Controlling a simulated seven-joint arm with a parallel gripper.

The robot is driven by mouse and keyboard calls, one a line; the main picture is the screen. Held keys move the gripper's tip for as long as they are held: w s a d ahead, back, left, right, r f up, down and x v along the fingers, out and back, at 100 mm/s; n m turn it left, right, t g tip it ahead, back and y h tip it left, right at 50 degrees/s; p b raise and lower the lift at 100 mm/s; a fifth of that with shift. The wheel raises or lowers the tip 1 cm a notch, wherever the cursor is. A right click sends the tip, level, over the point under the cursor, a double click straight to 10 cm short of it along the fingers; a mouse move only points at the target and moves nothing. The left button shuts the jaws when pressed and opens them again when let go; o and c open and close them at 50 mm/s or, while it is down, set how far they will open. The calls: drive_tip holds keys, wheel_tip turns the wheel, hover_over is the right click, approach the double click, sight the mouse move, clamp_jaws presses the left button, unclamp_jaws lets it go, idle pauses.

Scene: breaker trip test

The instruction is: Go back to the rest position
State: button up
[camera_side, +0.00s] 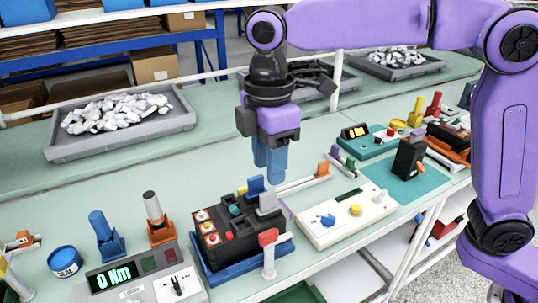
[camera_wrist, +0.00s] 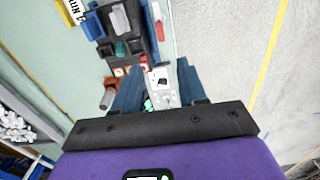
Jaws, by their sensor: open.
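My gripper (camera_side: 270,165) hangs pointing down above the green bench, with its blue fingers over the area behind the breaker fixture. In the wrist view the two blue fingers (camera_wrist: 157,88) stand apart with nothing held between them. The black breaker unit (camera_side: 228,232) with red round buttons sits in a blue tray on the bench, below and a little left of the fingers. It also shows at the top of the wrist view (camera_wrist: 122,25). The fingers are clear of it.
A torque meter reading 0 Nm (camera_side: 110,277) stands at front left beside upright drivers in blue and orange holders. A cream panel with knobs (camera_side: 345,212) lies right of the breaker. A grey bin of white parts (camera_side: 120,120) is behind left. The bench's middle-left strip is free.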

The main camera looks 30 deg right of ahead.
drive_tip(key=shift+r, duration=0.3)
drive_tip(key=s+d+f+m, duration=0.2)
drive_tip(key=s+d+f, duration=0.3)
drive_tip(key=s+d, duration=0.6)
drive_tip(key=s+d+f+m, duration=0.3)
drive_tip(key=s+d+f, duration=0.3)
drive_tip(key=s+d, duration=0.4)
drive_tip(key=d, duration=0.6)
drive_tip(key=shift+s+f, duration=0.15)
drive_tip(key=shift+s, duration=0.2)
